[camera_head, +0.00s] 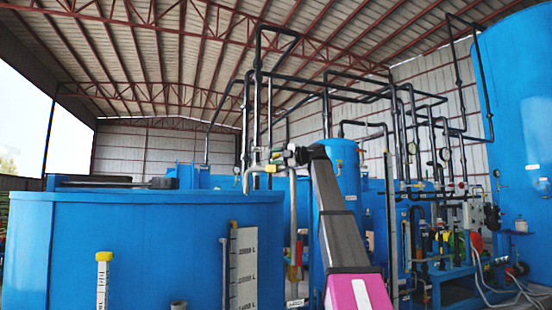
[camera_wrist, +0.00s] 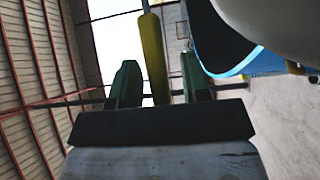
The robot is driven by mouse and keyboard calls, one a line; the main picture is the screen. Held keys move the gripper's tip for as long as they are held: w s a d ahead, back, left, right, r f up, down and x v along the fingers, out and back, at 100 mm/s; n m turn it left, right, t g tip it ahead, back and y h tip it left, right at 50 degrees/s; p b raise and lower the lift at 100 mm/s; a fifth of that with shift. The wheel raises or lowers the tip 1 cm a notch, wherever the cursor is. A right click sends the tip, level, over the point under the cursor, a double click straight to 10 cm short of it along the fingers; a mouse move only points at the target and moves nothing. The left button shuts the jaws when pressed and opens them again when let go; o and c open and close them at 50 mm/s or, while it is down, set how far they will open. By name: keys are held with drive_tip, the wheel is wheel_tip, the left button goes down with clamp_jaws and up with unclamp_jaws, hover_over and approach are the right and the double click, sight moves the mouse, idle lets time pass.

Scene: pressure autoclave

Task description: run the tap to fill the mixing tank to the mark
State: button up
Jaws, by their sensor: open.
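The large open blue tank (camera_head: 140,245) fills the left of the head view; part of a blue rim (camera_wrist: 232,62) shows in the wrist view. A white scale board (camera_head: 245,265) stands on the tank's front; its marks are too small to read. A grey spout pipe (camera_head: 246,180) bends down over the tank's right edge, with no water stream visible. My gripper (camera_head: 284,157) is beside the pipe's valve area. In the wrist view my gripper (camera_wrist: 159,75) is open, with a yellow bar, apparently a handle (camera_wrist: 153,50), between its fingers and gaps on both sides. The water level is hidden.
A white strip with a yellow top (camera_head: 103,275) is on the tank's front left. Vertical dark pipes (camera_head: 257,90) rise close behind my gripper. A blue cylinder (camera_head: 345,170) and dense pipework with valves stand to the right. A grey rounded surface (camera_wrist: 280,25) is close in the wrist view.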

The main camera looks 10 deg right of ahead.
clamp_jaws()
drive_tip(key=shift+a+m+t+h, duration=0.9)
drive_tip(key=shift+a+m+t, duration=0.15)
drive_tip(key=shift+t, duration=0.25)
drive_tip(key=shift+w+a+m+t+h, duration=0.2)
drive_tip(key=shift+a+m+t+h, duration=0.15)
drive_tip(key=shift+m+t+h, duration=0.25)
drive_tip(key=shift+w+a+m+t+h, duration=0.15)
drive_tip(key=shift+a+m+t+h, duration=0.25)
drive_tip(key=shift+t+h, duration=0.25)
unclamp_jaws()
drive_tip(key=shift+s+d, duration=0.1)
